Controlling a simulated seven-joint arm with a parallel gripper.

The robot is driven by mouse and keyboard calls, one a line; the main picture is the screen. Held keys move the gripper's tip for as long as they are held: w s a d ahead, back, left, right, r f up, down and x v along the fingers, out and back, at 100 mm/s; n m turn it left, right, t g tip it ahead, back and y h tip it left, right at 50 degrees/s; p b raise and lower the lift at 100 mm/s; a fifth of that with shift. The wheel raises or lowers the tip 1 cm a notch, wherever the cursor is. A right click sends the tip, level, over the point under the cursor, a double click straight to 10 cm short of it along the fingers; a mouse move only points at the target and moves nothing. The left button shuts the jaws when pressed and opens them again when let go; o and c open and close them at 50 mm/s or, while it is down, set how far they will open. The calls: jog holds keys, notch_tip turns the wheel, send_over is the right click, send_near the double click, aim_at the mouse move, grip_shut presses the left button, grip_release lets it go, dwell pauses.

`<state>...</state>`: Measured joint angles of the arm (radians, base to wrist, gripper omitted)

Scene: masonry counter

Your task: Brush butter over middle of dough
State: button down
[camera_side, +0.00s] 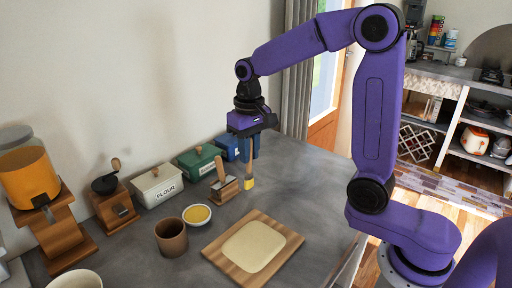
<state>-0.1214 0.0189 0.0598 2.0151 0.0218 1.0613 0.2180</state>
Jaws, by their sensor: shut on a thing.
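The pale flat dough (254,246) lies on a wooden board (218,257) on the counter. My gripper (249,155) points down above the counter, behind the board in the picture. It is shut on a brush (249,182), held upright with its yellow bristle end down; the fingers hide the upper handle. The brush is apart from the dough. A small white bowl of yellow butter (197,214) stands left of the board and below the gripper in the picture.
A brown cup (171,237) stands beside the butter bowl. A small wooden stand (223,187) is just left of the brush. A flour box (158,185), a green box (198,162), a blue box (226,147) and a grinder (115,205) line the wall. Counter right of the brush is clear.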

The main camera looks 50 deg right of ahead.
jog(key=s+a+n, duration=0.7)
jog(key=s+a, duration=0.3)
jog(key=a, duration=0.3)
jog(key=shift+f, duration=2.8)
jog(key=shift+d+f, duration=0.8)
jog(key=shift+d, duration=3.35)
jog(key=shift+w+a, duration=0.55)
jog(key=shift+a, duration=3.55)
jog(key=shift+d, duration=4.05)
notch_tip(320, 180, up, 8)
jog(key=shift+w, duration=0.25)
jog(key=shift+a, duration=0.15)
